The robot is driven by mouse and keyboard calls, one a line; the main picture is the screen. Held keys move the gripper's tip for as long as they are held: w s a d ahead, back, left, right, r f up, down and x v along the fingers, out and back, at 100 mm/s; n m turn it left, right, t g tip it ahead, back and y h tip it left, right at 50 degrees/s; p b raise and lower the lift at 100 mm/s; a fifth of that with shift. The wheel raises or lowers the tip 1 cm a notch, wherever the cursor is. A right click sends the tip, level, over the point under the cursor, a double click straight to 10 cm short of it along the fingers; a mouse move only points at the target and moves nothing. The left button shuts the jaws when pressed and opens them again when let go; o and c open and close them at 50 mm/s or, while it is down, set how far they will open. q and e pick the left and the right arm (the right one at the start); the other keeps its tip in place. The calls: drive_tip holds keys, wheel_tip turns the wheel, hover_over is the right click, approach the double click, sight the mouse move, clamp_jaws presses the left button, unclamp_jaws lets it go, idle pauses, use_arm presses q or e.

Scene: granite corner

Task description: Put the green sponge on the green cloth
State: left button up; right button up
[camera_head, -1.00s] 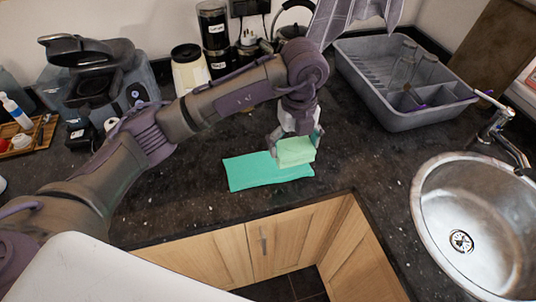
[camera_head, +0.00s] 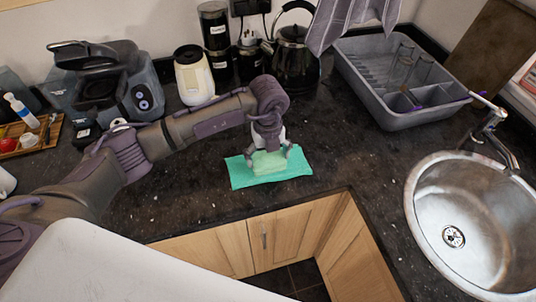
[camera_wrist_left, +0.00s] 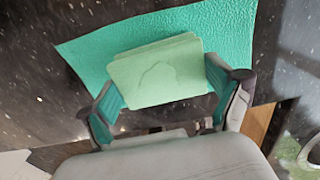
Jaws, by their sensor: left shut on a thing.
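The green sponge (camera_head: 268,161) is a pale green block between the fingers of my left gripper (camera_head: 269,154). The green cloth (camera_head: 242,177) lies flat on the dark counter, more teal than the sponge. In the head view the sponge is over the middle of the cloth, low down; I cannot tell whether it touches it. In the left wrist view the sponge (camera_wrist_left: 158,73) shows between the left gripper's fingers (camera_wrist_left: 165,100), with the cloth (camera_wrist_left: 225,35) around and behind it. My right gripper is not in view.
A grey dish rack (camera_head: 400,118) with glass items stands at the back right. The round steel sink (camera_head: 480,215) is at the right. The counter's front edge is just before the cloth.

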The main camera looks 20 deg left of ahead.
sight(268, 157)
use_arm(q)
drive_tip(key=shift+f+b, duration=0.5)
drive_tip(key=shift+f, duration=0.05)
drive_tip(key=o, duration=0.6)
drive_tip(key=shift+s, duration=0.1)
drive_tip(key=shift+o, duration=0.2)
drive_tip(key=shift+r, duration=0.1)
drive_tip(key=shift+r+p, duration=0.55)
drive_tip(key=shift+r, duration=0.2)
wheel_tip(268, 157, up, 12)
drive_tip(key=b, duration=0.3)
drive_tip(key=shift+f+b, duration=0.25)
drive_tip(key=shift+b, duration=0.1)
